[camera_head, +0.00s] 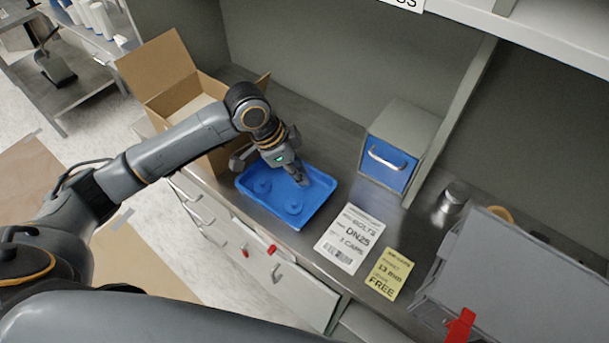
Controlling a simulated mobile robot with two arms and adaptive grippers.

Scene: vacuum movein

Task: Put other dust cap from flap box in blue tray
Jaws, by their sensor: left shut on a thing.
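The blue tray (327,187) lies on the grey worktop. Two small round blue shapes show in it, one at the left (262,187) and one near the front (293,208); I cannot tell for sure if they are loose dust caps. My left gripper (303,182) points down over the right rear part of the tray. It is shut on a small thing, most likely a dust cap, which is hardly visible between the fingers. The open cardboard flap box (160,75) stands behind my left arm, its inside partly hidden. My right gripper is out of view.
A grey box with a blue front and handle (387,165) stands right of the tray. A white label (348,238) and a yellow label (389,273) lie in front. A metal cylinder (452,197) and a large grey case (520,275) are farther right.

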